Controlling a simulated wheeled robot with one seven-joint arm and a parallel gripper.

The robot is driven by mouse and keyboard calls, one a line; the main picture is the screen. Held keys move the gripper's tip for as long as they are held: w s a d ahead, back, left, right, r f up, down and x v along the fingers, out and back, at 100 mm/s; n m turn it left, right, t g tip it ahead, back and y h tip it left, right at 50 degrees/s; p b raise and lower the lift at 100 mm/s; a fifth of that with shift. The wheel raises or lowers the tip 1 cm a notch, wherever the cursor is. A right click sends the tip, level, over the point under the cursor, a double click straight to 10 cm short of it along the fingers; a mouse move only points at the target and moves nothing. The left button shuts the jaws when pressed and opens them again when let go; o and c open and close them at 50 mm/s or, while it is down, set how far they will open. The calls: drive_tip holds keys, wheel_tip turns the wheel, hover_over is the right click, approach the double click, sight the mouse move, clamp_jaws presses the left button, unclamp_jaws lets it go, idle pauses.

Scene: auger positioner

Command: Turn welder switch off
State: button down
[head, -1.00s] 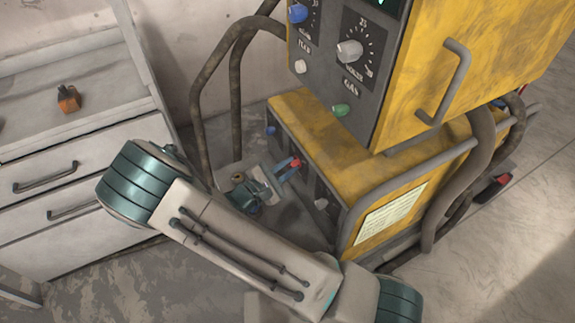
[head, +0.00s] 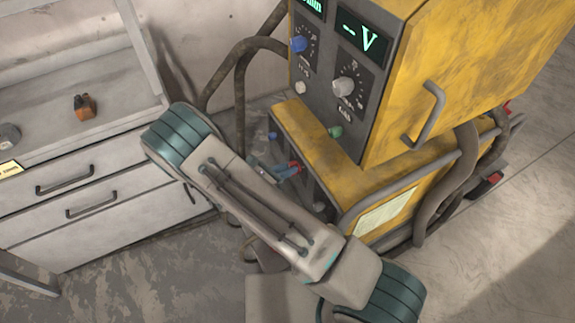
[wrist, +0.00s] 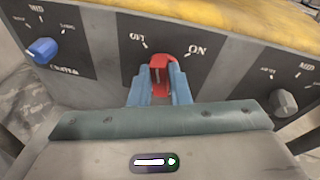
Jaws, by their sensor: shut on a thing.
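The welder (head: 325,150) is a yellow and dark grey machine with a lower front panel. Its red switch (wrist: 163,62) sits on that panel between the words OFF at its left and ON at its right. My gripper (wrist: 158,80) has its blue fingers on either side of the red switch and is shut on it. I cannot tell exactly which label the switch points to. In the head view the red switch (head: 295,165) shows beside the fingertips, partly hidden by my gripper (head: 290,170), with my arm in front.
A blue knob (wrist: 42,50) is left of the switch and a grey knob (wrist: 284,103) is right of it. The upper unit (head: 430,70) overhangs the lower panel. Hoses (head: 240,85) and a side rail (head: 400,185) flank the welder. A drawer cabinet (head: 95,180) stands at left.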

drive_tip(key=n, duration=0.1)
drive_tip(key=n+g+p, duration=0.1)
drive_tip(key=n, duration=0.1)
drive_tip(key=n+g+p, duration=0.1)
drive_tip(key=n, duration=0.1)
drive_tip(key=shift+w+a, duration=0.2)
drive_tip(key=shift+w, duration=0.1)
idle(0.4)
drive_tip(key=c, duration=1.4)
unclamp_jaws()
drive_tip(key=shift+o, duration=0.2)
drive_tip(key=v, duration=1.3)
drive_tip(key=shift+a+b, duration=0.4)
drive_tip(key=shift+a, duration=0.1)
drive_tip(key=shift+f+h, duration=0.15)
drive_tip(key=shift+h, duration=0.15)
